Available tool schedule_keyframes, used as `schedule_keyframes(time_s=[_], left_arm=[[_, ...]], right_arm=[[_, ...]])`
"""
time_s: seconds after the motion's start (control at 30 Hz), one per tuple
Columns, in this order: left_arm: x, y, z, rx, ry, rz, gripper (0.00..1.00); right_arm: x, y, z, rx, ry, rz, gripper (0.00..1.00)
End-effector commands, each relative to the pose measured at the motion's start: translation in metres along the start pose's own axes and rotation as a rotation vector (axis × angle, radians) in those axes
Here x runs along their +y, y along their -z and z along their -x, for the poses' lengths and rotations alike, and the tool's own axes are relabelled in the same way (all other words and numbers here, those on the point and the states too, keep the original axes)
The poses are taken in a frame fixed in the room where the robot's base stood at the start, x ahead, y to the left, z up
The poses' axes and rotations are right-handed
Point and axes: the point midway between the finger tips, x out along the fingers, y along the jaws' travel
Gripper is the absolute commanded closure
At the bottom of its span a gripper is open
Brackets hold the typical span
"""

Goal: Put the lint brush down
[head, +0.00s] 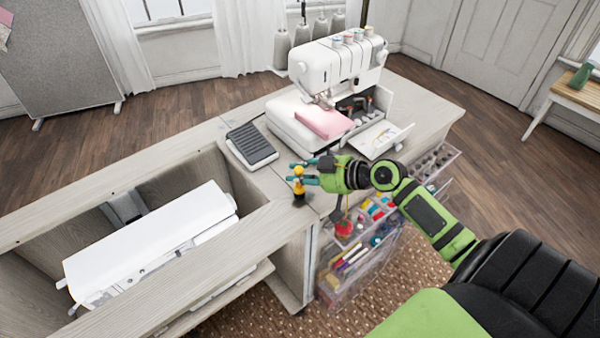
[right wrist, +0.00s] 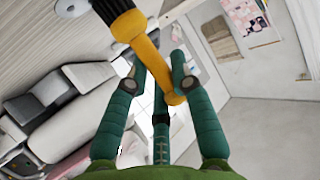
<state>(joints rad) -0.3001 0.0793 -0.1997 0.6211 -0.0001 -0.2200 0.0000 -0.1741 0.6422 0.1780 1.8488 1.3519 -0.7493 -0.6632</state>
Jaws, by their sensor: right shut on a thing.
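The lint brush (head: 299,187) has a yellow handle and a dark head pointing down. It is upright, low over the front corner of the cabinet top (head: 270,190); I cannot tell whether the head touches the wood. My right gripper (head: 296,172), green with teal fingers, is shut on the yellow handle. In the right wrist view the brush (right wrist: 140,40) runs between the teal fingers (right wrist: 156,75), its dark bristled end at the top edge. My left gripper is not in view.
A grey foot pedal (head: 251,145) lies just behind the brush. A white serger (head: 335,70) with pink cloth (head: 324,122) stands further back. An open well with a white sewing machine (head: 150,245) is to the left. Clear drawers (head: 350,260) of supplies stand below right.

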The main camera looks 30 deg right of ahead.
Motion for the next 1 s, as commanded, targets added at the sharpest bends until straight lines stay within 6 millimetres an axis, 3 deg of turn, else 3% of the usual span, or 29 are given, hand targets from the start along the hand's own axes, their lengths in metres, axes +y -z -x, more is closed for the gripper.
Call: schedule_keyframes(time_s=[0.03,0.07,0.53,1.0], left_arm=[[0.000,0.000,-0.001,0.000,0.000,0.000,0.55],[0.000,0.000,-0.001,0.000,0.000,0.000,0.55],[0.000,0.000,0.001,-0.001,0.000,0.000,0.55],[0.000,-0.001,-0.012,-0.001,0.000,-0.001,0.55]], right_arm=[[0.000,-0.001,0.000,0.000,0.000,0.000,0.64],[0.000,-0.001,0.000,0.000,0.000,0.000,0.52],[0.000,0.000,0.006,-0.002,-0.001,-0.001,0.52],[-0.001,-0.001,0.093,-0.004,0.001,-0.001,0.52]])
